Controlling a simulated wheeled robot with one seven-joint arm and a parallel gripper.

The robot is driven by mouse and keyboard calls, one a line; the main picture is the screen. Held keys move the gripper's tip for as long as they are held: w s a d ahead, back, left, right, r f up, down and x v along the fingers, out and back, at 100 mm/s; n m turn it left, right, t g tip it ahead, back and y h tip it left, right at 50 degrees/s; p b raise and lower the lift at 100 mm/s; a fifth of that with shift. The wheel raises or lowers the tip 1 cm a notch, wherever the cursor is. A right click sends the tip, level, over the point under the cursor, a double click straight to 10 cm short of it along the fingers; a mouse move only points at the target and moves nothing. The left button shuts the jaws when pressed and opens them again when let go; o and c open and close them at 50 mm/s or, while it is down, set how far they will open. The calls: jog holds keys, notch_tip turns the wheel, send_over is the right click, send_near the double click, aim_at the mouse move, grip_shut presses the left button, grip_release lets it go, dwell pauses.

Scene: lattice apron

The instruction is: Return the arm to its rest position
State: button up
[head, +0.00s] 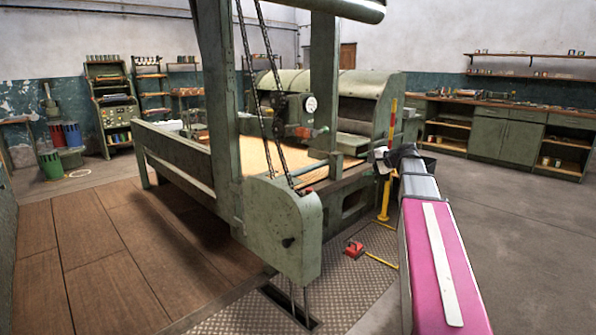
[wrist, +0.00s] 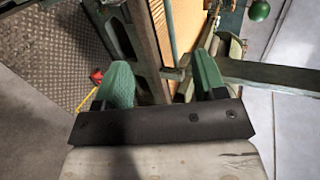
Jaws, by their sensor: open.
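My arm (head: 437,255), pink with a white strip, reaches forward from the lower right in the head view. My gripper is at its far end, small and partly hidden by the arm there. In the wrist view my gripper (wrist: 164,88) shows two green fingers standing apart on a dark bar. It is open, and nothing shows between the fingers except the machine frame beyond them.
A large green machine (head: 295,235) with chains and a long bed stands left of my arm. A red pedal (head: 353,248) sits on the metal floor plate. A yellow post (head: 385,198) stands close to the arm. Open concrete floor lies right, before the cabinets (head: 505,137).

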jog(key=s+a+f+n+g+h, duration=0.2)
jog(key=s+a+f+g, duration=0.15)
jog(key=s+f, duration=0.6)
jog(key=s+a+f+n+g+h, duration=0.2)
jog(key=s+a+f+h, duration=0.15)
jog(key=f, duration=1.05)
jog(key=s+f+n+g+h, duration=0.3)
jog(key=s+f+n+h, duration=0.1)
jog(key=s+f, duration=0.9)
jog(key=s, duration=0.2)
jog(key=shift+s+a+f+n, duration=0.2)
jog(key=shift+s+a+n, duration=0.1)
jog(key=shift+n, duration=0.1)
